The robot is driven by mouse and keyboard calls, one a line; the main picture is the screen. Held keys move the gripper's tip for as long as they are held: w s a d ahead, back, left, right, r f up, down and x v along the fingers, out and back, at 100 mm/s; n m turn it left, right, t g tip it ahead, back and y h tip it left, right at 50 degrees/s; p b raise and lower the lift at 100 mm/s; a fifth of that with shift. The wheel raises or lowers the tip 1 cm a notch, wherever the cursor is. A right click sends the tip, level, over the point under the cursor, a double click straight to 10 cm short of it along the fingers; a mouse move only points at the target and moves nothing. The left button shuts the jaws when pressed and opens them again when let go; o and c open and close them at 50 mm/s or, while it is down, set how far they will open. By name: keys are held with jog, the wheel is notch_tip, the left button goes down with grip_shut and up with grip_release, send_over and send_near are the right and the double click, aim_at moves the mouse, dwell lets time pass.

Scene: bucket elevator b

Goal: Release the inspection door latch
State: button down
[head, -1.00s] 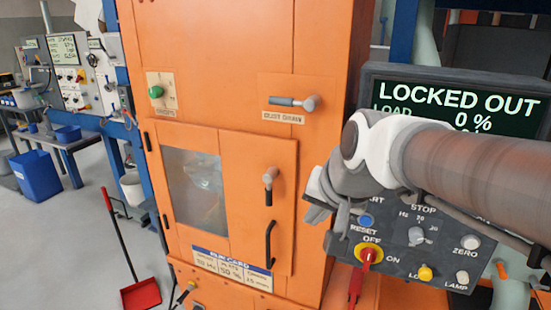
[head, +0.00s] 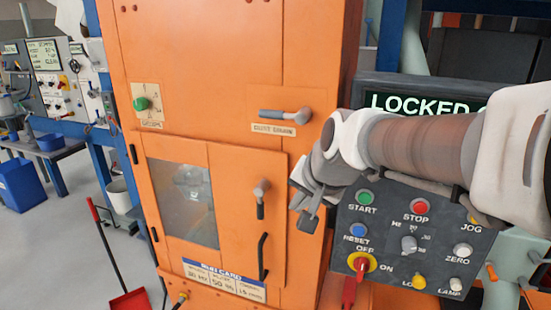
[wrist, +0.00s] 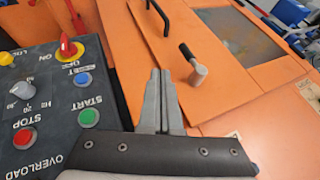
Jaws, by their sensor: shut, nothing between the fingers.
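The inspection door (head: 232,185) is an orange panel with a window, closed on the front of the orange elevator casing. My gripper (head: 309,225) is at the casing's right edge, to the right of the latch, also seen in the wrist view (wrist: 162,72). Its fingers are together and empty.
A black door handle (head: 263,258) is below the latch. Another grey lever (head: 287,116) is above the door. The control panel (head: 405,240) with buttons and a red-yellow switch (head: 362,263) stands close on the right. A red dustpan (head: 130,302) is on the floor at left.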

aim_at(262, 201)
jog(key=shift+w+a+f+p, duration=0.3)
jog(key=shift+w+a+f, duration=0.6)
jog(key=shift+w+f, duration=0.25)
jog(key=shift+w+a+f+p, duration=0.35)
jog(key=shift+w+a+f, duration=0.5)
jog(key=shift+w+f, duration=0.3)
jog(key=shift+w+a+f+p, duration=0.3)
jog(key=shift+w+a+f, duration=0.6)
jog(key=shift+w+f, duration=0.25)
jog(key=shift+a+f+b, duration=0.15)
jog(key=shift+b, duration=0.45)
